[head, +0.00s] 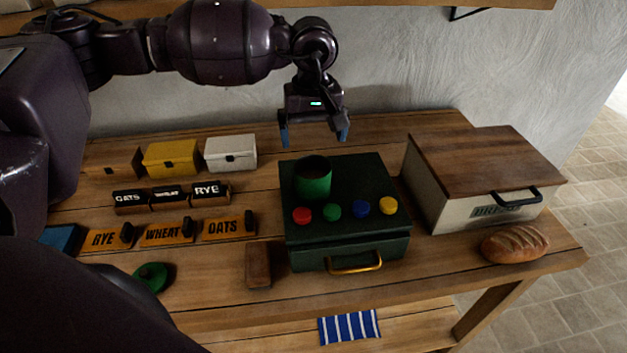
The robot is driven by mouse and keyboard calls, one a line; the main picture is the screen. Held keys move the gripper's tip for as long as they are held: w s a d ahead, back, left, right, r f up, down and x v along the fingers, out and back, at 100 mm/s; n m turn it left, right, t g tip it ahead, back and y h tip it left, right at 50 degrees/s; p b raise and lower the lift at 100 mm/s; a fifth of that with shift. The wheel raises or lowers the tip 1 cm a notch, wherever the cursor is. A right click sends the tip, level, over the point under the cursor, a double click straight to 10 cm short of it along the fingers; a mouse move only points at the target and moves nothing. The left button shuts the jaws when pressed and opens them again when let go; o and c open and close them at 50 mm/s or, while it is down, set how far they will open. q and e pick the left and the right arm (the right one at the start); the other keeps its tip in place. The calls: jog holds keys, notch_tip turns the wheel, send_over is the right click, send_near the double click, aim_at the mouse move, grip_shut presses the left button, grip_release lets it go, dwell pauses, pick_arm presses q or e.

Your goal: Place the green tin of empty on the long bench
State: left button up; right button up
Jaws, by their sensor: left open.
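The green tin (314,183) stands upright on top of a dark green box (365,171) with a brass handle, behind a row of coloured knobs. The tin has no lid on and its inside looks dark. The long bench (215,281) is the wooden table under the box. A round green lid (151,277) with a knob lies on the bench at the front left. My left gripper (314,138) points down above the back of the box, just behind and above the tin, with its blue-tipped fingers apart and nothing between them. My right gripper is not in view.
A bread bin (450,190) and a loaf (515,244) are at the right. A brown block (258,264) lies beside the green box. Bare bench shows along the front.

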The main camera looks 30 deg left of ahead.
aim_at(313, 176)
pick_arm(q)
jog(key=shift+m, duration=0.3)
notch_tip(313, 176, down, 11)
jog(key=shift+s+r+p, duration=0.1)
jog(key=shift+p, duration=0.2)
jog(key=shift+c, duration=0.3)
jog(key=c, duration=0.9)
